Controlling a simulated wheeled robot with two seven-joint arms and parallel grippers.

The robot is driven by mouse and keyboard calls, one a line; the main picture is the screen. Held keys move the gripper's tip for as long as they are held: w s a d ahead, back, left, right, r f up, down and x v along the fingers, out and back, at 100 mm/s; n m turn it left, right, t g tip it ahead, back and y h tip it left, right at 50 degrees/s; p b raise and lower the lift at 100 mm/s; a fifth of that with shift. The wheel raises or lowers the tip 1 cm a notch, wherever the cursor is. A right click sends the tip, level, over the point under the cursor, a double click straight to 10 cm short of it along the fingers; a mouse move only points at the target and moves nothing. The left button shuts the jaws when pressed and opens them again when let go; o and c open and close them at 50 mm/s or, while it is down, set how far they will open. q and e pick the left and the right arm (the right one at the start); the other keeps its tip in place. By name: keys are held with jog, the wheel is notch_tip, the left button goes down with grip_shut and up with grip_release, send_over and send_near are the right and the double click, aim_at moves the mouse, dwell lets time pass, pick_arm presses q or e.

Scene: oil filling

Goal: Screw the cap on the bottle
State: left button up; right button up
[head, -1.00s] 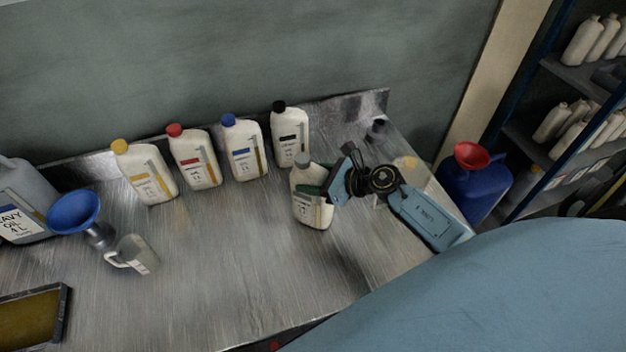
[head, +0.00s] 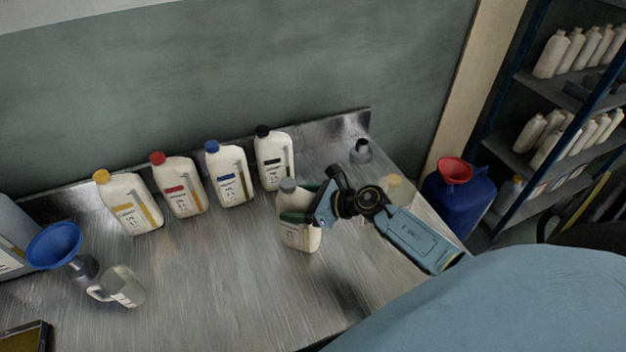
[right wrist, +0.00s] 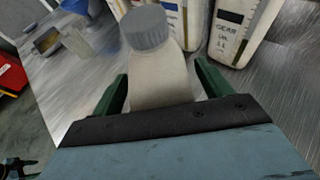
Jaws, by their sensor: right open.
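A white bottle (head: 298,234) with a grey cap (head: 288,186) stands upright on the metal table, in front of the black-capped bottle. The grey cap sits on its neck; how tightly cannot be told. My right gripper (head: 296,214) is at this bottle, its green fingers on either side of the body below the cap. In the right wrist view the bottle (right wrist: 160,80) with its grey cap (right wrist: 146,27) is between the open fingers (right wrist: 158,88), with gaps visible at both sides.
White bottles with yellow (head: 130,205), red (head: 180,187), blue (head: 231,174) and black (head: 273,160) caps stand along the back. A blue funnel (head: 54,244) and a clear jug (head: 122,288) are at left. A blue canister (head: 458,200) stands beyond the table's right end. The front middle is clear.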

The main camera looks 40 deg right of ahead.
jog(key=b+v, duration=0.1)
jog(key=v, duration=1.1)
jog(key=shift+r, duration=0.15)
